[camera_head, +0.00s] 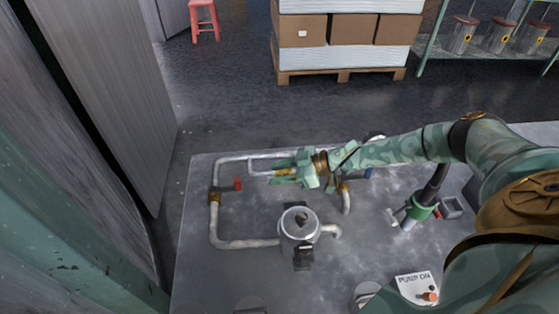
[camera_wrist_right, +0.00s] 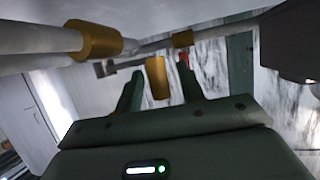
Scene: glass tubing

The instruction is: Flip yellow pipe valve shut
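The yellow valve handle (camera_head: 284,171) is on the piping near the back of the grey bench, partly hidden by my right gripper. In the right wrist view a yellow cylinder, seemingly that handle (camera_wrist_right: 157,77), shows between the two fingers. My right gripper (camera_head: 279,172) reaches in from the right, and its open fingers (camera_wrist_right: 159,85) stand either side of the cylinder with gaps showing. I cannot tell how far the handle is turned. My left gripper is out of view.
A red valve handle (camera_head: 238,184) is to the left and a blue one (camera_head: 368,173) to the right. A round gauge-like unit (camera_head: 298,222) stands in front. A "PUMP ON" sign (camera_head: 414,288) is near the front edge. Brass fittings (camera_wrist_right: 95,40) are close to the gripper.

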